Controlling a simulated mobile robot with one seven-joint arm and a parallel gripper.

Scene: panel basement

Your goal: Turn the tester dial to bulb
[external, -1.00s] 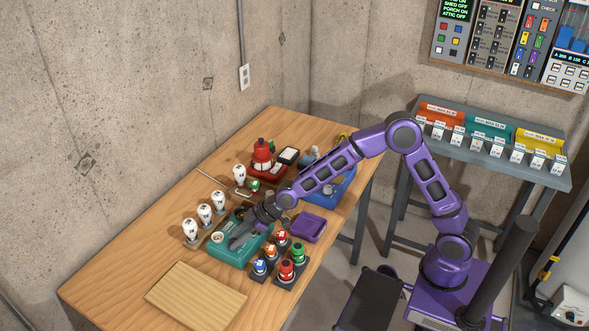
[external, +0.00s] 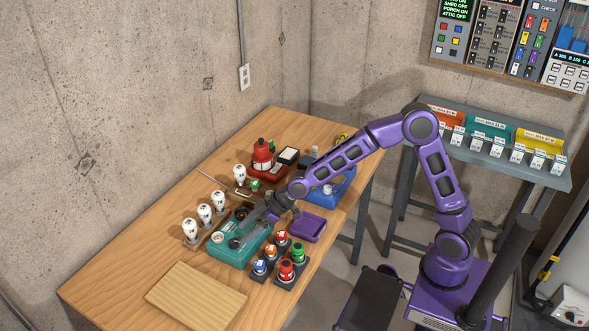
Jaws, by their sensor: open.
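The tester appears to be the teal box (external: 228,256) on the wooden bench. A small dark round knob (external: 234,243), perhaps the dial, shows on its top near the front. Its marks are too small to read, so I cannot tell where it points. A white round fitting (external: 217,237) is at the box's left side. Whether a finger touches the box is unclear. My gripper hides part of the box's right side.
Several white bulbs (external: 204,214) stand left of the tester. Red, blue, orange and green-topped fuses (external: 286,268) stand in front right. A purple tray (external: 308,228) lies to the right, a red device (external: 264,160) behind. A bare board (external: 196,296) lies at the near end.

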